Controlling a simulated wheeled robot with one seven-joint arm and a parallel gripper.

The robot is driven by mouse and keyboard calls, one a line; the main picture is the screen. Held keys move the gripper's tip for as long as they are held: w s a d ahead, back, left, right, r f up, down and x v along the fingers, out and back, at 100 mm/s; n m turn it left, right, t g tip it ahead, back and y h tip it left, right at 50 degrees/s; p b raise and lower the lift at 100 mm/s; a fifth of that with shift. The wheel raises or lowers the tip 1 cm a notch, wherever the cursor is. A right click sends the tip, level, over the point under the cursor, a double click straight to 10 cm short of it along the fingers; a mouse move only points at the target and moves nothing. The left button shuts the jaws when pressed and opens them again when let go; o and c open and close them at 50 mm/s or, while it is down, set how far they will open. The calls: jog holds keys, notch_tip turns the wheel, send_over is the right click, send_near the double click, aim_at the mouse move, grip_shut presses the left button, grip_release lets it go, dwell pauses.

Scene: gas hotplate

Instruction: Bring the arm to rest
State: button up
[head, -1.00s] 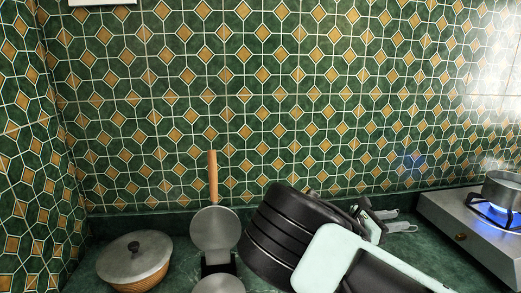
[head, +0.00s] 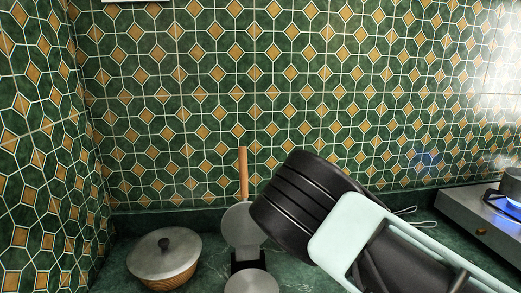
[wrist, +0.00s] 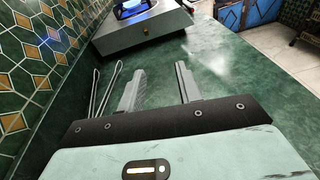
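My arm, with black ribbed and pale mint links (head: 345,225), is folded across the lower middle of the head view. It hides my gripper there. In the wrist view my gripper (wrist: 160,88) has its two grey fingers apart with nothing between them. The green counter shows beyond the fingers, and they appear clear of it.
A gas hotplate (wrist: 143,34) with a blue flame and a pot (head: 511,184) is at the right. Thin wire loops (wrist: 97,88) lie beside my gripper. Counter to its right (wrist: 235,75) is clear.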

jog(key=s+a+f+m+g+y+b, duration=0.1)
jog(key=s+a+y, duration=0.2)
jog(key=s, duration=0.1)
jog(key=s+a+f+m+g+y, duration=0.1)
jog(key=s+a+f+m+y, duration=0.1)
jog(key=s+a+y, duration=0.1)
jog(key=s+a+f+m+g+y+b, duration=0.1)
jog(key=s+a+f+m+y, duration=0.1)
jog(key=s, duration=0.4)
jog(key=shift+a+f+y+b, duration=0.2)
jog(key=shift+a+y+b, duration=0.15)
jog(key=shift+a+y, duration=0.25)
jog(key=s+a+r+m+t+y+b, duration=0.1)
jog(key=s+a+r+m+y, duration=0.1)
jog(key=s+a, duration=0.4)
jog(key=s+a+r+m+t+y+b, duration=0.1)
jog(key=s+a+r+y, duration=0.4)
jog(key=s, duration=0.8)
jog(key=shift+s+a+r+m+b, duration=0.15)
jog(key=shift+a+r+m+b, duration=0.65)
jog(key=shift+m, duration=0.4)
jog(key=shift+d, duration=0.1)
